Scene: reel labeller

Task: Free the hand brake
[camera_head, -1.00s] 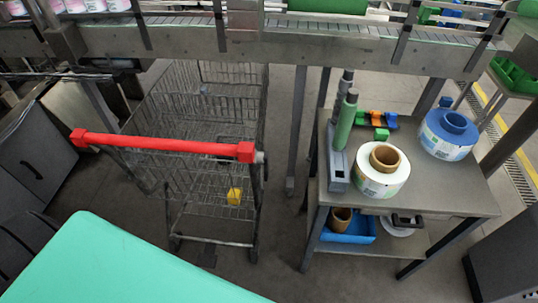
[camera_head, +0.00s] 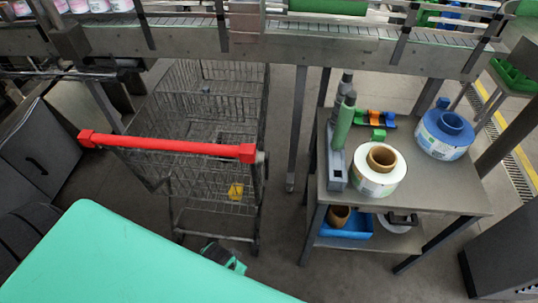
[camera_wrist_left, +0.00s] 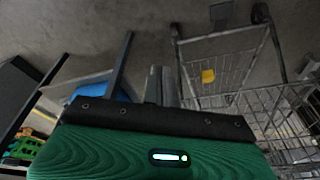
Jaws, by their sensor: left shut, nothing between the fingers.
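A wire cart (camera_head: 207,110) with a red push handle (camera_head: 170,144) stands under the conveyor. A small yellow piece (camera_head: 235,191) shows low on its near side, and also in the left wrist view (camera_wrist_left: 208,76). I cannot tell whether this piece is the hand brake; no other clear brake lever shows. My left gripper (camera_wrist_left: 161,84) is shut and empty, its grey fingers apart from the yellow piece in the wrist view. Its black and green body (camera_head: 224,259) shows at the bottom of the head view, in front of the cart. My right gripper is not in view.
A metal side table (camera_head: 440,200) right of the cart holds a white reel (camera_head: 378,172), a blue reel (camera_head: 445,133) and a green cylinder (camera_head: 343,121). A blue bin (camera_head: 346,226) is on its lower shelf.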

